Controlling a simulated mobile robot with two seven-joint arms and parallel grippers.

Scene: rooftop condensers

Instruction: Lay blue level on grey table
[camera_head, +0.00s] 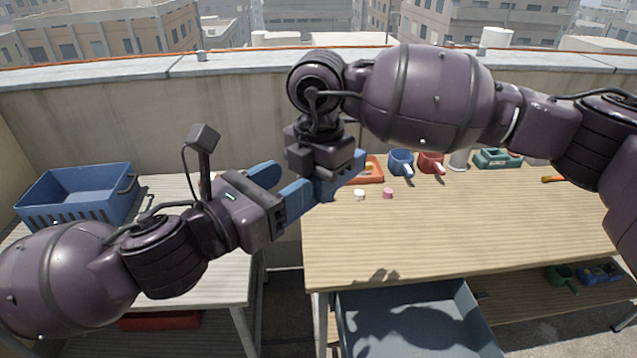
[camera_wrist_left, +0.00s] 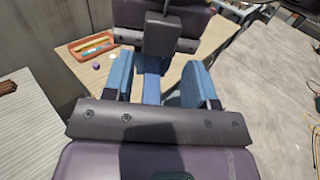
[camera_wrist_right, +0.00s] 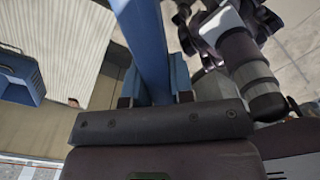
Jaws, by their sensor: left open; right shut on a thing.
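The blue level is a long blue bar (camera_wrist_right: 150,45) clamped between the fingers of my right gripper (camera_wrist_right: 153,82). In the head view the level (camera_head: 349,171) is up in the air, partly hidden by the right gripper. My left gripper (camera_head: 281,188) is open, its blue fingers on either side of the level's other end. In the left wrist view the level (camera_wrist_left: 152,88) shows between these fingers, with a gap to the right finger; contact on the left is unclear. The grey table (camera_head: 180,186) stands at the left, partly hidden by my left arm.
A blue crate (camera_head: 80,194) stands on the grey table's left part. The wooden table (camera_head: 450,235) at the right bears an orange tray (camera_head: 372,170), a blue mug (camera_head: 400,162), a red mug (camera_head: 431,162) and a teal case (camera_head: 497,157). A low wall runs behind.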

